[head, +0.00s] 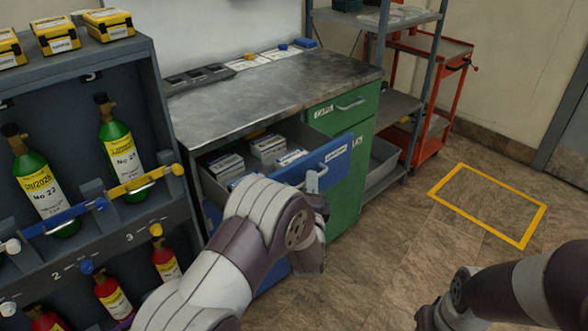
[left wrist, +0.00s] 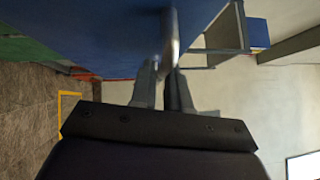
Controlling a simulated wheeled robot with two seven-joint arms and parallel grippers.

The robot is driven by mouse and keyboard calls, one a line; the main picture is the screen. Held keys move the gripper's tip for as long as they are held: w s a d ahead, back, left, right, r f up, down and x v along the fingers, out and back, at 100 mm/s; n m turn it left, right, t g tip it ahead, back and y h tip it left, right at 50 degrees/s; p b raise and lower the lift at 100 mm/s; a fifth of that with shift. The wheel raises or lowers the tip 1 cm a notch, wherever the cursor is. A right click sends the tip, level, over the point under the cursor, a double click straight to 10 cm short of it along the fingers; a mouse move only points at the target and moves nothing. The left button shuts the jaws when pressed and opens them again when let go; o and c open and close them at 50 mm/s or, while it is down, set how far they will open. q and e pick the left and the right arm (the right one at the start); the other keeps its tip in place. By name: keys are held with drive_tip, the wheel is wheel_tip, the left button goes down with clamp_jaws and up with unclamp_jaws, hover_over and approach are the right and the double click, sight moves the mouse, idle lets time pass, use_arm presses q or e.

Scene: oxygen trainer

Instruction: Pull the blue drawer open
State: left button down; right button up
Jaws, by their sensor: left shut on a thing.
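The blue drawer (head: 335,158) in the workbench stands open, and white boxes (head: 268,148) show inside it. Its metal handle (head: 313,180) is on the front panel. My left gripper (head: 317,190) is at the handle, its fingers mostly hidden behind my wrist in the head view. In the left wrist view the two fingers (left wrist: 163,88) are shut on the handle (left wrist: 170,40), with the blue drawer front (left wrist: 90,35) close beyond them. Of my right arm, only a part shows at the lower right of the head view; its gripper is out of view.
A green drawer (head: 340,110) above is closed. The metal worktop (head: 260,95) carries trays and papers. A rack (head: 75,120) with green and red cylinders stands at the left. A red cart (head: 440,95) is behind at the right. A yellow floor outline (head: 487,203) lies on clear floor.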

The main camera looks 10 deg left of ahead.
use_arm(q)
drive_tip(key=s+d, duration=0.4)
drive_tip(key=d, duration=0.1)
drive_tip(key=shift+s+d+p, duration=0.15)
drive_tip(key=shift+d+p, duration=0.05)
drive_tip(key=shift+p, duration=0.25)
drive_tip(key=c, duration=1.2)
unclamp_jaws()
drive_tip(key=s, duration=0.4)
drive_tip(key=s+d+f, duration=0.1)
drive_tip(key=s, duration=0.3)
drive_tip(key=s+p, duration=0.1)
drive_tip(key=s, duration=0.3)
drive_tip(key=shift+s+d+f, duration=0.25)
drive_tip(key=shift+f, duration=0.1)
